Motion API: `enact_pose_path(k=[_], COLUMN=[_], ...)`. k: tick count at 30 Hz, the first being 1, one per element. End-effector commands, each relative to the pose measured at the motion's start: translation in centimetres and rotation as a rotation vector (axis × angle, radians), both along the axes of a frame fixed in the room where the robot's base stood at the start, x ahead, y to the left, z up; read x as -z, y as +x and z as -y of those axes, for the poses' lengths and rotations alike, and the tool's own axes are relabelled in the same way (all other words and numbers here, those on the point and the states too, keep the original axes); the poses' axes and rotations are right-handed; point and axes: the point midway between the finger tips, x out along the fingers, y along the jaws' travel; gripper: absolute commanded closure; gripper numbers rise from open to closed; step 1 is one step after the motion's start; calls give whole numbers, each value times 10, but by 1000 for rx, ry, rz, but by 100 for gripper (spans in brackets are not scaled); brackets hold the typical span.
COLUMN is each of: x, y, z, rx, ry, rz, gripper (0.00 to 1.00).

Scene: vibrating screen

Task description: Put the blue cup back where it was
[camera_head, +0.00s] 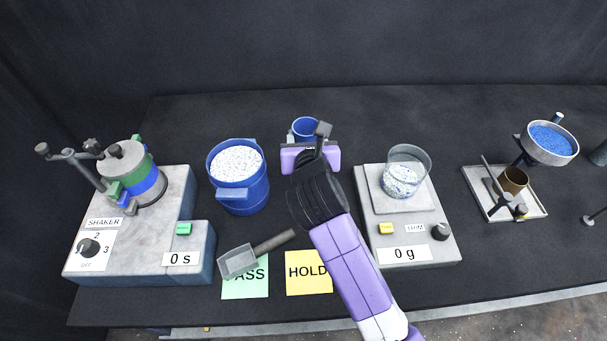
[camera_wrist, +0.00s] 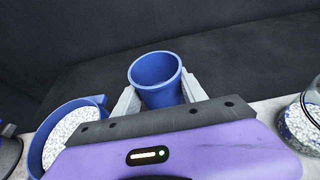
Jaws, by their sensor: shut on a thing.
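The blue cup (camera_head: 304,127) is at the back middle of the table in the head view, partly hidden behind my gripper. My gripper (camera_head: 308,143) is shut on the cup. In the wrist view the blue cup (camera_wrist: 156,80) is upright between the two grey fingers (camera_wrist: 160,92), and its visible inside looks empty. I cannot tell whether its base touches the table.
A blue bucket of white granules (camera_head: 238,185) stands left of my gripper, with the shaker (camera_head: 130,235) farther left. A scale (camera_head: 415,245) bearing a glass beaker (camera_head: 408,165) stands right. A scoop (camera_head: 245,258) lies in front. The table behind the cup is clear.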

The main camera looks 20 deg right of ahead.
Motion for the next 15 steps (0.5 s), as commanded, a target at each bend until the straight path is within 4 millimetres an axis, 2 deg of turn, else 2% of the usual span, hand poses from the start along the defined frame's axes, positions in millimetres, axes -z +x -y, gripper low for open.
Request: enact_pose_path(k=[1,9,15], x=[15,78,100], y=[-1,0,0], z=[0,0,-1], rx=[-1,-2,-1], ry=[-1,0,0], rz=[-6,-3,1], gripper=[90,90,90])
